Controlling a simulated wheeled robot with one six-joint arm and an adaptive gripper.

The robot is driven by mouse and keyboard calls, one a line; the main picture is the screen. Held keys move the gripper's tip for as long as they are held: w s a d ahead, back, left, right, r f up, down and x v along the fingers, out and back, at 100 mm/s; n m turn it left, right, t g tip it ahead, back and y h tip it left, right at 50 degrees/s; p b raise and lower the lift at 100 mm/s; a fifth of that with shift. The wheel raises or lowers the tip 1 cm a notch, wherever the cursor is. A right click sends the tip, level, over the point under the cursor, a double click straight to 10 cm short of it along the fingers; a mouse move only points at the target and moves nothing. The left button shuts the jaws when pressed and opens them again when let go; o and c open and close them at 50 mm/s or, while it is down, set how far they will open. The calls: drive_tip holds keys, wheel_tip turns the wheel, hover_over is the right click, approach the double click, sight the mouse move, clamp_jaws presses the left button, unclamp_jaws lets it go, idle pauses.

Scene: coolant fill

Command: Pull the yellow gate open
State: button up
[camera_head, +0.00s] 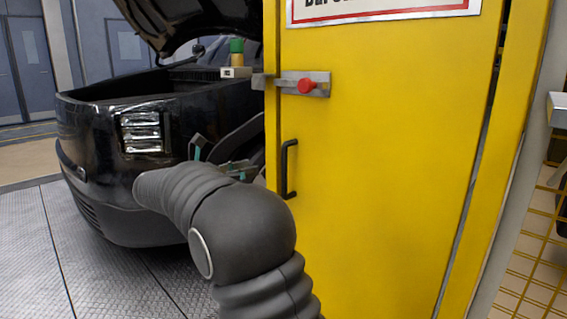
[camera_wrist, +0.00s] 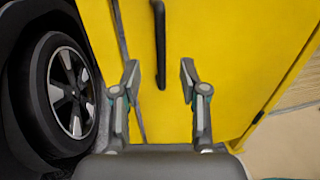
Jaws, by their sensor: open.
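The yellow gate (camera_head: 390,150) fills the right half of the head view and looks closed. Its upright black handle (camera_head: 285,170) is near its left edge. Above it is a grey latch bar (camera_head: 268,82) with a red knob (camera_head: 306,86). In the wrist view, my gripper (camera_wrist: 160,80) is open and empty, pointing at the yellow panel (camera_wrist: 215,40). The lower part of the handle (camera_wrist: 160,40) shows between the two fingertips, with a gap on each side. In the head view, my gripper (camera_head: 228,152) is left of the handle, partly hidden by my arm.
A black car (camera_head: 105,195) with its bonnet raised stands left of and behind the gate. Its wheel (camera_wrist: 72,90) shows in the wrist view. A small box with a green-topped item (camera_head: 236,58) is near the latch. Yellow mesh (camera_head: 535,245) is at right.

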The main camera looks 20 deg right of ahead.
sight(284, 160)
drive_tip(key=d, duration=0.4)
drive_tip(key=w+d+b, duration=0.1)
drive_tip(key=d, duration=0.6)
drive_tip(key=shift+w+d, duration=0.4)
clamp_jaws()
